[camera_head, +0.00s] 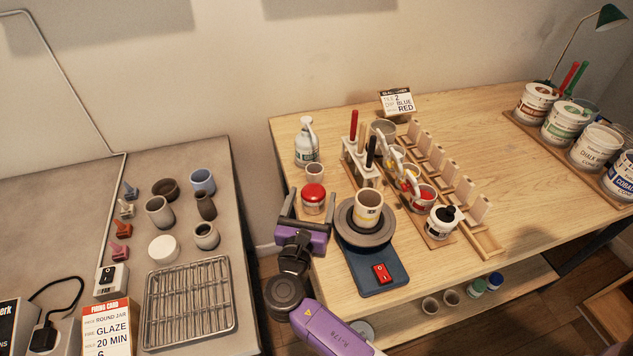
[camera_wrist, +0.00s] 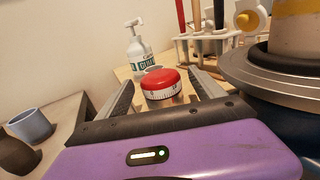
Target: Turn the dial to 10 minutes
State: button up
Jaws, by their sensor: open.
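The dial (camera_head: 313,196) is a round timer with a red top and a white marked band, standing on the near left part of the wooden table. In the wrist view the dial (camera_wrist: 161,84) sits between the tips of my two fingers, slightly beyond them, with clear space on both sides. My gripper (camera_head: 303,203) is open and empty, with its purple body low at the table's left edge. It also shows in the wrist view (camera_wrist: 158,92). The marks on the white band are too small to read. A firing card (camera_head: 106,330) at the lower left reads "20 MIN".
A pottery wheel (camera_head: 366,228) with a cup on it stands close right of the dial. A tool rack (camera_head: 360,160) is at the back right. A gap separates the grey table (camera_head: 185,155) on the left.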

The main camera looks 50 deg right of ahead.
aim_at(318, 185)
jog(key=shift+x, duration=2.65)
jog(key=c, duration=1.4)
jog(key=shift+m+g+h, duration=0.4)
jog(key=shift+m+g, duration=0.1)
jog(key=shift+g, duration=0.2)
jog(key=shift+s+d+m+g+h, duration=0.1)
jog(key=shift+s+m+g+h, duration=0.2)
jog(key=shift+m+g, duration=0.45)
jog(key=o, duration=1.4)
